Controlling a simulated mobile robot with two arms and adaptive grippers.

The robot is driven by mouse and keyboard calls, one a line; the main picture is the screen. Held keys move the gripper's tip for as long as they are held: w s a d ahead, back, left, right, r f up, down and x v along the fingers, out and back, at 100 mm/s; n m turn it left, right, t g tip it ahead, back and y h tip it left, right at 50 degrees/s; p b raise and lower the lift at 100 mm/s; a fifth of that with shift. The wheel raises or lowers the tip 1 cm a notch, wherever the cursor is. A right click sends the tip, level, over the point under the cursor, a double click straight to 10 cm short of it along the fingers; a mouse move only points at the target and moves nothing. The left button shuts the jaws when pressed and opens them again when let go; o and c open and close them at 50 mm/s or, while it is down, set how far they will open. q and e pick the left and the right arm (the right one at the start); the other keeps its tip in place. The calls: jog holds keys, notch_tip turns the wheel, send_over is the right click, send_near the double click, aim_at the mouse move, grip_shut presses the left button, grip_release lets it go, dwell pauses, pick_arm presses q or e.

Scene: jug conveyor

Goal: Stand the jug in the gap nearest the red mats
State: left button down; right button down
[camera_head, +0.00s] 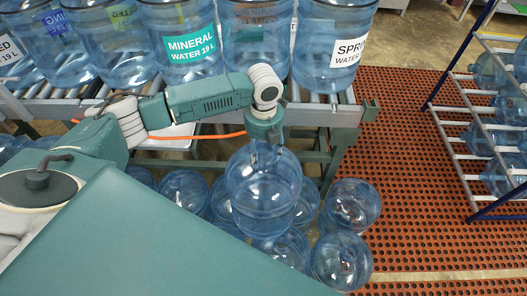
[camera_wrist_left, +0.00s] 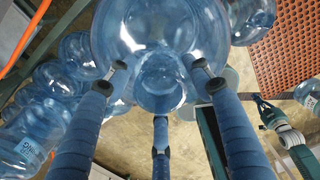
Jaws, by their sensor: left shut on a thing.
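My left gripper (camera_head: 265,141) is shut on a clear blue jug (camera_head: 263,192), which hangs below it in front of the conveyor (camera_head: 345,115). In the left wrist view the fingers of my left gripper (camera_wrist_left: 157,85) reach around the held jug (camera_wrist_left: 160,30). The conveyor carries a row of labelled jugs, among them the mineral water jug (camera_head: 187,45) and the spring water jug (camera_head: 335,48), standing close together. The red mats (camera_head: 410,180) lie on the floor to the right. What looks like my right gripper (camera_wrist_left: 262,105) shows small in the left wrist view; its fingers are unclear.
Several jugs stand on the floor under and around the held one, including one at the right (camera_head: 352,205) and one in front (camera_head: 341,261). A rack (camera_head: 475,150) with more jugs stands on the red mats. The mats between conveyor and rack are clear.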

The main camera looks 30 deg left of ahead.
pick_arm(q)
jog(key=shift+w+f, duration=0.1)
jog(key=shift+f, duration=0.15)
jog(key=c, duration=0.8)
grip_release()
jog(key=shift+f, duration=0.1)
jog(key=shift+o, duration=0.2)
notch_tip(320, 180, up, 11)
jog(key=shift+b, duration=1.15)
jog(key=shift+r, duration=0.7)
